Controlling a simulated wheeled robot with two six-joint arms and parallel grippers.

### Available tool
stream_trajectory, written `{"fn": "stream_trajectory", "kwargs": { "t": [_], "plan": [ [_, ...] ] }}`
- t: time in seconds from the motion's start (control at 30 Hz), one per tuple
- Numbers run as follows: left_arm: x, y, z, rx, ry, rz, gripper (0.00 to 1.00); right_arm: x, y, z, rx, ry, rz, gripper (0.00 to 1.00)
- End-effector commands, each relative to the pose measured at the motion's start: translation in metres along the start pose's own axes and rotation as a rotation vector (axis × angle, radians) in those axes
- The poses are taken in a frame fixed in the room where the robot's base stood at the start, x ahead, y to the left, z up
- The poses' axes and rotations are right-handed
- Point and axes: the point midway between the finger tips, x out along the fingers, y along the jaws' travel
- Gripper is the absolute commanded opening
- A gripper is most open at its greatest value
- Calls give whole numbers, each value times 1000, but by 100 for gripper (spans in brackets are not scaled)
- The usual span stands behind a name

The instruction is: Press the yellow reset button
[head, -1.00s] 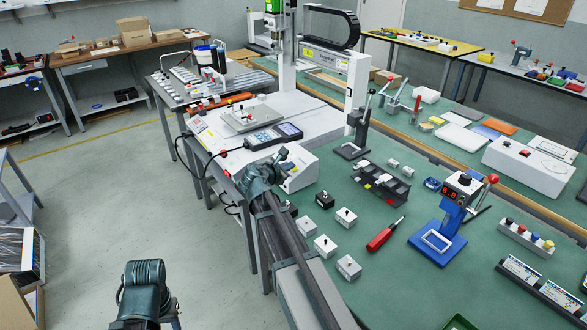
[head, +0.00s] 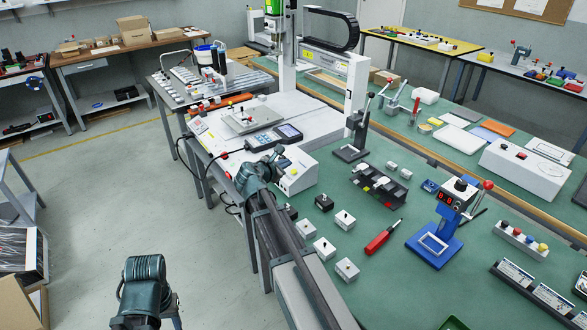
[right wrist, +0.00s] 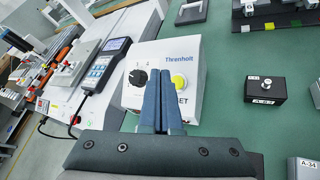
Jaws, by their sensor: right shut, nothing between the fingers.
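The yellow reset button (right wrist: 181,81) is a round button on the top panel of a white Threnholt box (right wrist: 196,58) in the right wrist view. A black dial sits left of it, and the lettering below is partly covered by my fingers. The box (head: 301,178) also shows in the head view, just right of my right gripper (head: 277,152). In the right wrist view my right gripper (right wrist: 158,74) is shut and empty. Its fingertips appear over the panel between dial and button; whether they touch it, I cannot tell.
A handheld pendant (right wrist: 107,64) lies left of the box, its cable running along the bench. Small switch boxes (head: 323,249) stand on the green table (head: 390,285). A red-handled screwdriver (head: 382,237) and a blue stand (head: 434,245) are farther right.

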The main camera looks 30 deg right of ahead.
Motion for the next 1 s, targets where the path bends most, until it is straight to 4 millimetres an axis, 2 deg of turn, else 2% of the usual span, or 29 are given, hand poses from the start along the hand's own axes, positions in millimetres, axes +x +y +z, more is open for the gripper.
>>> {"fn": "stream_trajectory", "kwargs": {
  "t": [0.03, 0.3, 1.0],
  "plan": [
    [-10, -1, 1, 0, 0, 0, 50, -6, 5, 6, -1, 0, 1, 0],
    [-29, -3, 2, 0, 0, 0, 50, -21, 16, 17, -1, -1, -1, 0],
    [-28, -3, 2, 0, 0, 0, 50, -21, 15, 16, 0, 0, -1, 0]
  ]
}}
